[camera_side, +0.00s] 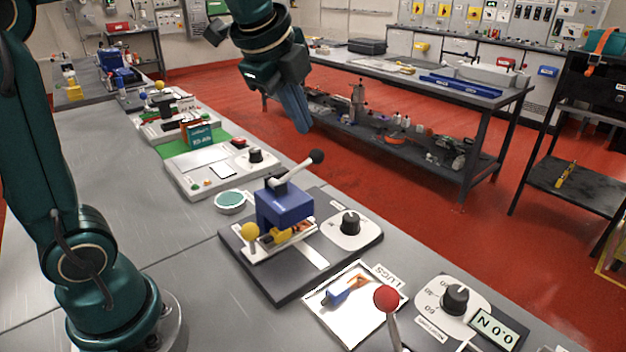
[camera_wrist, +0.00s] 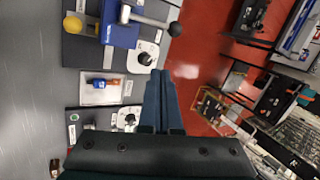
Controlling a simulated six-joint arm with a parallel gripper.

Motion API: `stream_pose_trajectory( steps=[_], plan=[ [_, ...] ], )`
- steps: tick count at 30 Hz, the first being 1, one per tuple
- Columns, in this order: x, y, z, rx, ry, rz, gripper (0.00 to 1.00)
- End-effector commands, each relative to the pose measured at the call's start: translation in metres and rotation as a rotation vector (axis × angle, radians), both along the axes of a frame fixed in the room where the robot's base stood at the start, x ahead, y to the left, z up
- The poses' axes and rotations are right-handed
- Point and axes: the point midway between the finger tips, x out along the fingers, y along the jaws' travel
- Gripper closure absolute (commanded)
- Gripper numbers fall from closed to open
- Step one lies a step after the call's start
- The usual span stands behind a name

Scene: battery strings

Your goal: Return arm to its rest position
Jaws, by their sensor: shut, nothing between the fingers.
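My gripper (camera_side: 303,126) hangs from my teal arm at the top middle of the side view. Its fingers are closed together with nothing between them. It is in the air above and beyond the bench, apart from everything on it. In the wrist view my gripper (camera_wrist: 162,75) points up the picture with its fingers together, over the red floor beside the bench edge.
On the bench are a blue press (camera_side: 284,203) with a black ball lever, a lugs tray (camera_side: 335,325), a red-knobbed lever (camera_side: 387,299) and a dial panel (camera_side: 437,293). A second bench (camera_side: 440,95) stands behind. Red floor (camera_side: 400,215) lies between.

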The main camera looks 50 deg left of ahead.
Motion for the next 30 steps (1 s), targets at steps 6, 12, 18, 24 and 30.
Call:
stream_pose_trajectory(
  steps=[6,12,18,24,30],
  plan=[
    [-0.065,-0.024,-0.004,-0.214,-0.09,0.269,1.0],
    [-0.122,-0.041,-0.039,-0.482,-0.128,0.632,1.0],
    [-0.151,-0.048,-0.078,-0.676,-0.095,0.999,1.0],
    [-0.151,-0.049,-0.082,-0.757,-0.101,1.159,1.0],
    [-0.151,-0.048,-0.081,-0.762,-0.102,1.172,1.0]
  ],
)
